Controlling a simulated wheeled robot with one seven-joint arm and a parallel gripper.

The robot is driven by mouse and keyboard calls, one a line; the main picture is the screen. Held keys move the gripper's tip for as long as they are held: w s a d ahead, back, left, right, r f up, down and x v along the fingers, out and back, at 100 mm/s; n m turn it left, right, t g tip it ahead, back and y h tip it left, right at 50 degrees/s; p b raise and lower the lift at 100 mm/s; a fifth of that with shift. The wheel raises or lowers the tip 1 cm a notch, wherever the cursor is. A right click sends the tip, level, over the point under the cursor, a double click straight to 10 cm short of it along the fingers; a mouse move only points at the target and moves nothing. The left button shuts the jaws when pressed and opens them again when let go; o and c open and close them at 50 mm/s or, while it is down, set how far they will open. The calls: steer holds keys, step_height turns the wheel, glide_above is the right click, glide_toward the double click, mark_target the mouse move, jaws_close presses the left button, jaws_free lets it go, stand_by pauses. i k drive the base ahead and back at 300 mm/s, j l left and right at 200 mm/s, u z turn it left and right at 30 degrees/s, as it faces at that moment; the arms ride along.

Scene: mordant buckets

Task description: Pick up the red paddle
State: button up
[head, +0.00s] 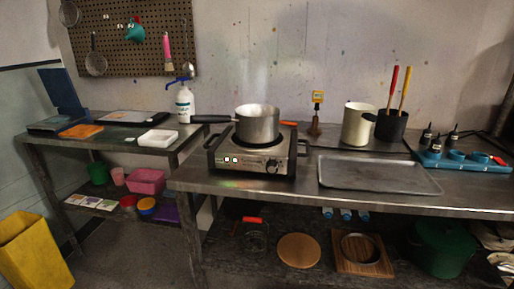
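The red paddle (393,89) stands in a black bucket (391,127) on the steel table at the right. My gripper is not in view.
A cream pot (357,124) stands just left of the bucket. A grey tray (376,175) lies in front of both, seemingly empty. A blue rack (462,161) with dark bottles is to the right. A saucepan (257,123) sits on a hotplate (252,158) to the left.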

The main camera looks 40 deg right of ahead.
mark_target(396, 72)
steer(key=z, duration=1.55)
